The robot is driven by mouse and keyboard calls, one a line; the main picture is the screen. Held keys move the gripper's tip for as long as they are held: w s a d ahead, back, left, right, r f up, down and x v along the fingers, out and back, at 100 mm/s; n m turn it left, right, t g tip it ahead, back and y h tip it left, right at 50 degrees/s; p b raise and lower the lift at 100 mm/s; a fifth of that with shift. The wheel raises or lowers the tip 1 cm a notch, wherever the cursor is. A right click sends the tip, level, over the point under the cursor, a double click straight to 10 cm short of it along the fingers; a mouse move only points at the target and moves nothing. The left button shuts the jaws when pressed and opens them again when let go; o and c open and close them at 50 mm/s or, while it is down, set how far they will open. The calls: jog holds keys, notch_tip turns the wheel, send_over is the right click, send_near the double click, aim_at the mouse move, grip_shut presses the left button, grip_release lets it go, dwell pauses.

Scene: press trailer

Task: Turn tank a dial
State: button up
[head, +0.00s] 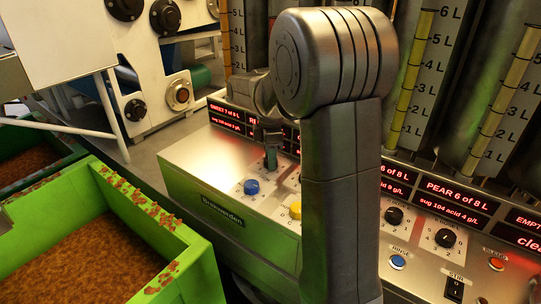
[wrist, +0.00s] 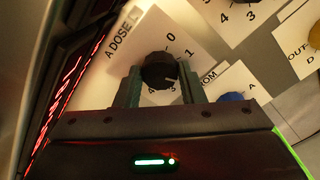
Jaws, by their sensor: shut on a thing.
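The tank A dial (wrist: 160,68) is a round black knob on a white plate lettered "A DOSE L", with 0, 1, 3 and 4 legible around it. My gripper (wrist: 160,84) has one finger on each side of the knob and is shut on it. A pale mark on the knob seems to face the 1 side; its exact setting is unclear. In the head view my gripper (head: 270,157) reaches down to the left end of the white panel (head: 205,158), and the dial is hidden behind it.
A blue knob (head: 251,187) and a yellow knob (head: 295,210) sit close by on the panel. Red-lettered displays (head: 228,117) run behind it. A green bin (head: 180,250) of brown pulp stands left. My arm blocks the panel's middle.

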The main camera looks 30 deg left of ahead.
jog(key=m+p, duration=0.2)
jog(key=m, duration=0.1)
jog(key=shift+r+m+p, duration=0.2)
jog(key=shift+m+p, duration=0.1)
jog(key=shift+p, duration=0.1)
jog(key=m+p, duration=0.2)
jog(key=m, duration=0.3)
jog(key=shift+f, duration=0.15)
dwell(0.3)
jog(key=o, duration=1)
notch_tip(320, 180, up, 14)
jog(key=p, duration=0.1)
jog(key=shift+p, duration=0.3)
